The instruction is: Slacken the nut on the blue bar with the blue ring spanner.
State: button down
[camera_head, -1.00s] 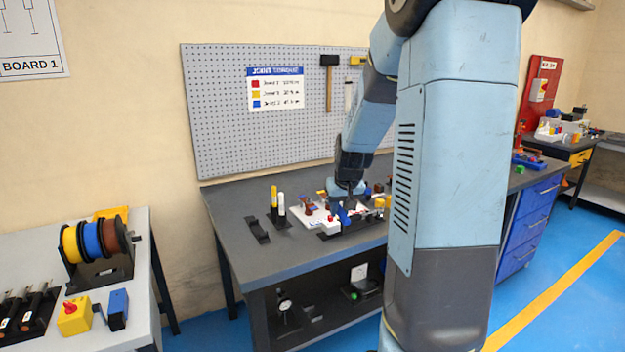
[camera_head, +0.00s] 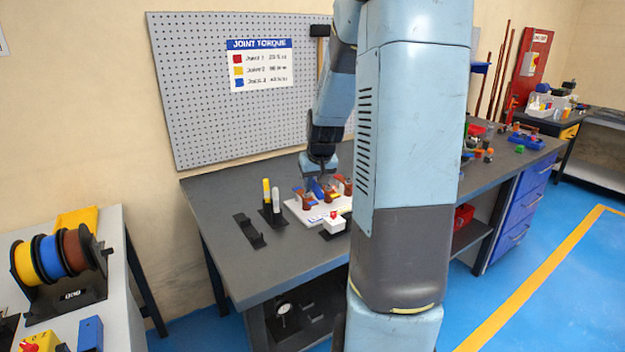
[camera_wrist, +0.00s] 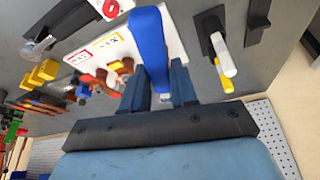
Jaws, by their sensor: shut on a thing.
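My gripper (camera_wrist: 162,85) is shut on the blue ring spanner (camera_wrist: 149,45), a long blue handle that runs up from the fingers in the wrist view. In the head view my gripper (camera_head: 319,176) is over the back of the white board (camera_head: 293,210), with the blue spanner (camera_head: 317,189) below it. Copper-coloured bar joints (camera_wrist: 122,70) stand on the board beside the spanner. A small blue part (camera_wrist: 82,88) shows by one joint. I cannot make out the nut on the blue bar or whether the spanner's ring touches anything.
A holder with a yellow and a white marker (camera_head: 271,200) stands left of the board. An empty black cradle (camera_head: 249,231) lies farther left. A white box with a red button (camera_head: 334,222) is at the board's front. A pegboard (camera_head: 190,100) rises behind. The bench's left front is clear.

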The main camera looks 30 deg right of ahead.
jog(key=shift+f, duration=2.35)
